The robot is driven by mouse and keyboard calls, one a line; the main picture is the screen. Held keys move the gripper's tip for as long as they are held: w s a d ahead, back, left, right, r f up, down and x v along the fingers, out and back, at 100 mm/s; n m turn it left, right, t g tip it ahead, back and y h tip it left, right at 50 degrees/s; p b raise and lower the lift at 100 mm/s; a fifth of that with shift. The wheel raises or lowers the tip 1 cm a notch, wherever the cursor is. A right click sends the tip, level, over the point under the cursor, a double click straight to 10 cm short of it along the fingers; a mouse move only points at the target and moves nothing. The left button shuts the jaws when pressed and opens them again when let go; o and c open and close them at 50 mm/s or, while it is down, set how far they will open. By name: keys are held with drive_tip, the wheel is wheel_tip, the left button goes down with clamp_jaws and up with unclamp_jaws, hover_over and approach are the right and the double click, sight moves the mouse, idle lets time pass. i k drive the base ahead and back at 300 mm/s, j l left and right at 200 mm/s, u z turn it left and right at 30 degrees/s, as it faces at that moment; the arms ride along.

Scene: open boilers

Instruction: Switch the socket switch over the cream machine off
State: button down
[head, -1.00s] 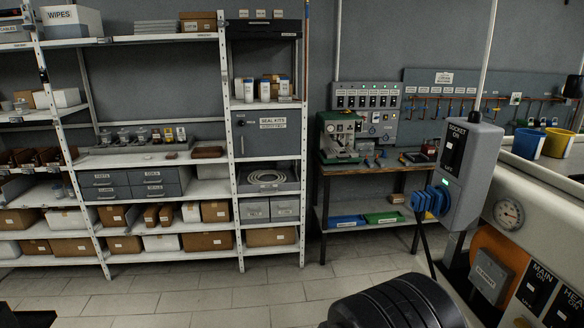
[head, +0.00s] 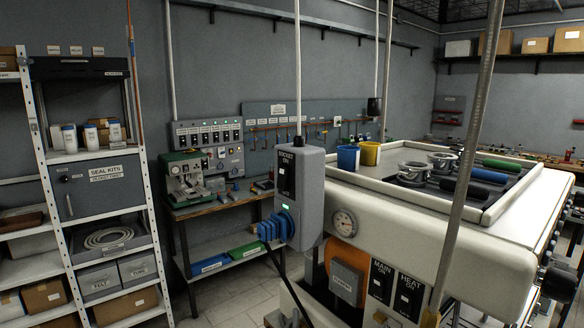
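The socket switch (head: 286,174) is a black rocker on the front of a grey box (head: 312,190), under a label reading SOCKET ON. A small green light glows below it. A blue plug (head: 275,228) sits in the lower part of the box, with a dark cable hanging from it. My gripper is not in the head view.
MAIN (head: 381,281) and HEAT (head: 408,296) switches, both marked ON, and a round gauge (head: 344,223) are on the machine's near end. A slanting grey pole (head: 471,130) crosses in front of the machine. A bench (head: 215,207) and shelves (head: 150,215) stand left; floor shows between.

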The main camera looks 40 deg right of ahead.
sight(283, 170)
drive_tip(key=i+l+z, duration=0.15)
drive_tip(key=z, duration=1.15)
drive_tip(key=k+l, duration=0.1)
